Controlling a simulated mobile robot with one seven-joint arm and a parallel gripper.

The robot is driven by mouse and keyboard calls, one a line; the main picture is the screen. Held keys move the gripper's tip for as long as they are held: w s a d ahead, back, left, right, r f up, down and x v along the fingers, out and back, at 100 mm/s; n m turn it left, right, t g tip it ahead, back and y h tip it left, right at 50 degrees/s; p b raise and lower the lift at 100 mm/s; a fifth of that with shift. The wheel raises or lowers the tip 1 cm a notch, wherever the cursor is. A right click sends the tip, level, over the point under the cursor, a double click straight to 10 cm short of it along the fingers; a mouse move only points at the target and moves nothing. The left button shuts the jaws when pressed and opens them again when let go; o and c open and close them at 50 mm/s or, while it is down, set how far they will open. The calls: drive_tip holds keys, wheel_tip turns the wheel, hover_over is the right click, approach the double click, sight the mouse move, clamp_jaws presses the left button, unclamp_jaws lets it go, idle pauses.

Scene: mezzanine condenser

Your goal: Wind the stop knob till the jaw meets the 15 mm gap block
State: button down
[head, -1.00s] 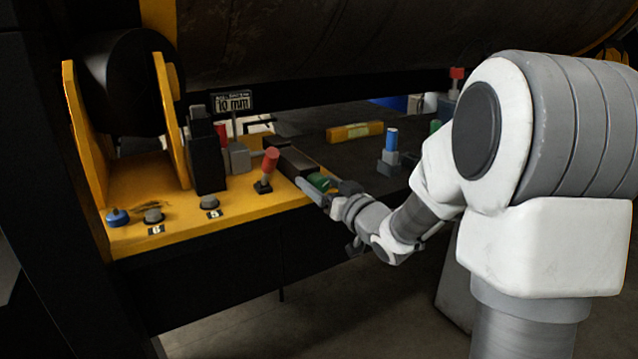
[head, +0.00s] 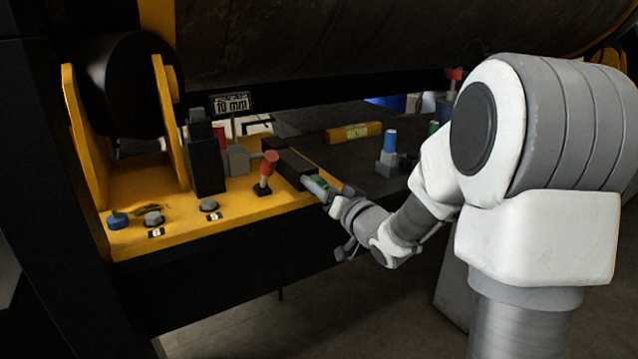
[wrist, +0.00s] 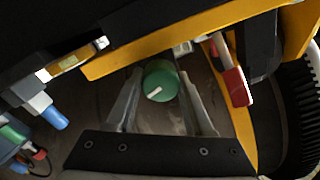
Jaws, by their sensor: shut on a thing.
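The green stop knob (wrist: 161,78) sits between the two fingers of my gripper (wrist: 160,84) in the wrist view. Its white pointer line points to the lower left. In the head view my gripper (head: 322,188) is shut on the knob (head: 318,181), which is partly hidden by the fingers. The knob is at the front end of a dark slide block (head: 294,163). A grey block (head: 237,160) stands left of the slide; I cannot tell whether it is the jaw or the gap block. A sign (head: 230,103) behind reads 10 mm.
A red-handled lever (head: 269,165) stands close left of the knob. Grey buttons (head: 153,218) and a blue knob (head: 118,219) are on the yellow ledge (head: 180,236). A yellow labelled bar (head: 353,131) and a blue-topped fitting (head: 390,145) lie to the right.

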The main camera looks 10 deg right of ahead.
drive_tip(key=shift+m, duration=0.7)
drive_tip(key=shift+c, duration=1.4)
unclamp_jaws()
drive_tip(key=shift+f, duration=0.1)
